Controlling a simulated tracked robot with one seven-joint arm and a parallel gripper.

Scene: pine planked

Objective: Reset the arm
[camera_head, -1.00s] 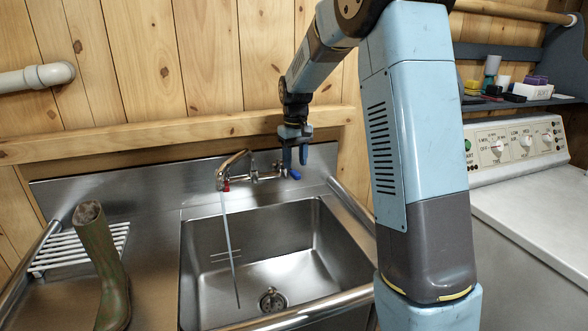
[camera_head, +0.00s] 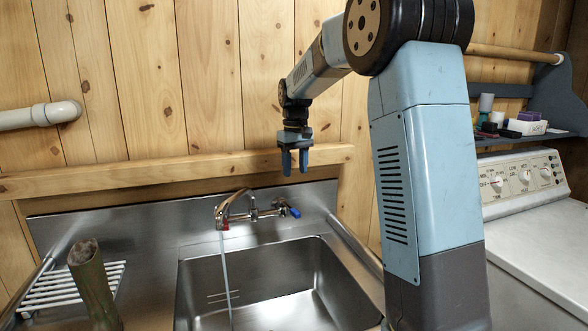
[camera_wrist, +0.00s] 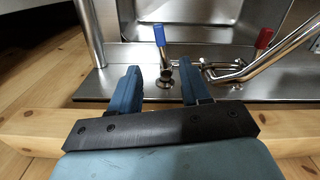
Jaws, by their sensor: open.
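My gripper (camera_head: 295,162) hangs pointing down in the head view, above and behind the tap, in front of the plank wall. Its two blue fingers are apart with nothing between them. In the wrist view my gripper (camera_wrist: 160,90) is open, and the tap's blue handle (camera_wrist: 159,36) shows beyond the fingertips, apart from them. The tap (camera_head: 240,208) has a curved spout with a red part, and a thin stream of water (camera_head: 226,265) runs from it into the sink. The blue handle (camera_head: 294,212) also shows in the head view, below the fingers.
A steel sink (camera_head: 330,270) lies below the tap. A wooden rail (camera_head: 130,174) runs along the wall. A white washing machine (camera_head: 540,225) and a shelf (camera_head: 550,136) with small items are at the right.

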